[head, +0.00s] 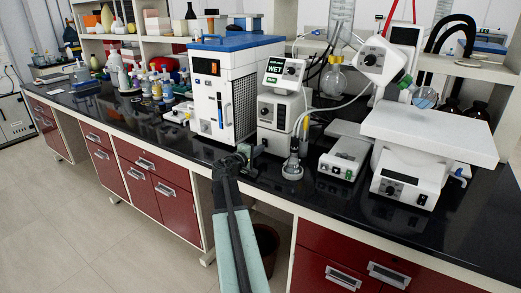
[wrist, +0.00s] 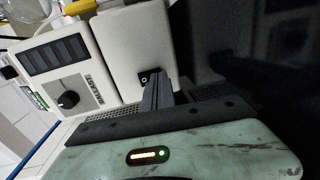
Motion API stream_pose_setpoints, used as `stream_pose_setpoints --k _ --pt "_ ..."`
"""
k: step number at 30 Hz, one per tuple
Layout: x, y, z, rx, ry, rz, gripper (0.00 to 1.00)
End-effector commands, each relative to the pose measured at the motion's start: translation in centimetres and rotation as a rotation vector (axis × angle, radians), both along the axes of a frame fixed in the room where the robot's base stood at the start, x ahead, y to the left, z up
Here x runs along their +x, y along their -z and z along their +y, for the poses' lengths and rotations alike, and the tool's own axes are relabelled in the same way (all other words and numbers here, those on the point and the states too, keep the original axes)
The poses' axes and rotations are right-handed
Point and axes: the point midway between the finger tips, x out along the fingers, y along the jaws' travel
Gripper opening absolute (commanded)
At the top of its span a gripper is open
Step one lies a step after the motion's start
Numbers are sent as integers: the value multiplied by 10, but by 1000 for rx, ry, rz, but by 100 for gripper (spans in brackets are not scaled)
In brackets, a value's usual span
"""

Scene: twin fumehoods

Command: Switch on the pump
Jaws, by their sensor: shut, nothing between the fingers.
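The pump (head: 281,113) is a white box with a dark knob and a vent grille on its front, standing on the black bench. In the wrist view the pump (wrist: 126,45) fills the upper left, tilted by the camera, with its knob (wrist: 69,99) at left. A small black switch (wrist: 149,77) shows on its side face. My gripper (wrist: 157,88) is shut and empty, its fingertips right at the switch. I cannot tell whether they touch it. In the head view my gripper (head: 254,151) is low beside the pump's left side, and the switch is hidden.
A tall white chiller with a blue top (head: 236,88) stands close on the left. A controller reading WET (head: 284,72) sits on the pump. A small flask (head: 292,166) stands in front, with a white device (head: 343,158) to the right.

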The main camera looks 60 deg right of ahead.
Motion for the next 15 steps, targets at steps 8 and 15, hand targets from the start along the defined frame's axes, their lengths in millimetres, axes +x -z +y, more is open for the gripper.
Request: stream_pose_setpoints --k 8,15 --pt "-1 -8 52 -1 -2 1 0" --pt "0 -9 70 -1 0 0 0"
